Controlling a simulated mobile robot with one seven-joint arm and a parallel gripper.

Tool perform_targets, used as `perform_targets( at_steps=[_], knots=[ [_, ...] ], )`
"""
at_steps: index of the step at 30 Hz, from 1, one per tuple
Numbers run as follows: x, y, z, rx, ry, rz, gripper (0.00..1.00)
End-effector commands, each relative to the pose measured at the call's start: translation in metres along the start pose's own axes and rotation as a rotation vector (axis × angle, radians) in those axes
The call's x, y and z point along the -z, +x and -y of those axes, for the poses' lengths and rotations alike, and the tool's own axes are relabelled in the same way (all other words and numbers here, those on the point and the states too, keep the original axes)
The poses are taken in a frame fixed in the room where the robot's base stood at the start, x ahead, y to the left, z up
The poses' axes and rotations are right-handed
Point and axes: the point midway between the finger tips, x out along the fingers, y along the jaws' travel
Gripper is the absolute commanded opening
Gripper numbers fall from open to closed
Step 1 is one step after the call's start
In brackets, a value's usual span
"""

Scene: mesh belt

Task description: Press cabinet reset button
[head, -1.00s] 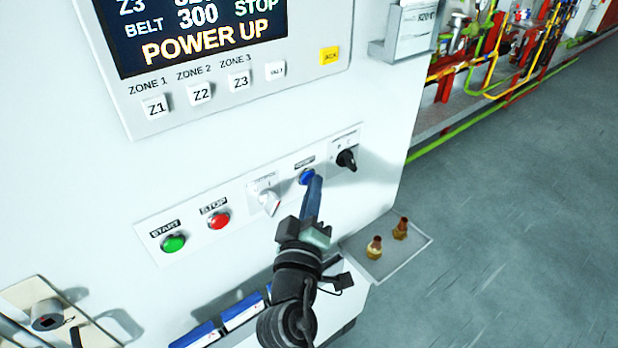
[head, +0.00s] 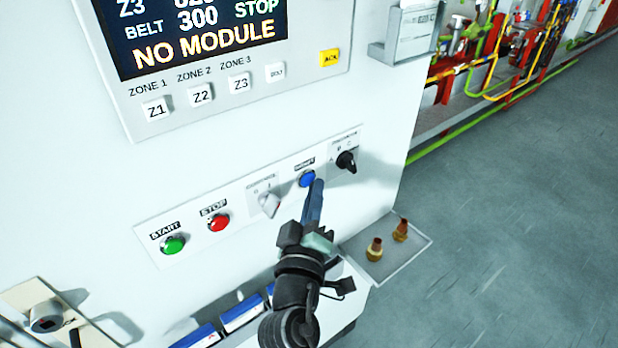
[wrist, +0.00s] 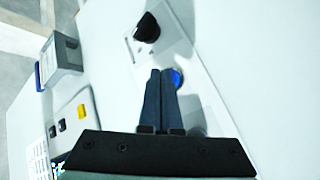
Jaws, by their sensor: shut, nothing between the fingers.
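The blue reset button (head: 307,179) sits on the white control strip of the cabinet (head: 380,120), between a white rotary switch and a black rotary knob. In the wrist view the button (wrist: 177,79) shows just right of my fingertips, partly covered by them. My gripper (head: 317,184) is shut and empty, its blue fingers pointing at the button from below right. In the wrist view my gripper's (wrist: 168,72) two fingers lie side by side. The tips look very close to the button; I cannot tell whether they touch it. The display (head: 205,30) reads "NO MODULE" on its bottom line.
The strip also carries a green start button (head: 173,244), a red stop button (head: 218,222), the white switch (head: 269,204) and the black knob (head: 346,161). A small tray (head: 405,262) with two brass fittings juts out right of my gripper. Open floor lies to the right.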

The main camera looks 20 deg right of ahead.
Motion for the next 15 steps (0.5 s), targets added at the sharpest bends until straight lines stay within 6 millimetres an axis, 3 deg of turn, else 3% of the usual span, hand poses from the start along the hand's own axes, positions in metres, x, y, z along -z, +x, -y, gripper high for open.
perform_targets(
  at_steps=[15],
  knots=[
    [-0.0068, -0.0078, -0.0067, -0.001, 0.0, 0.004, 0.0]
  ],
)
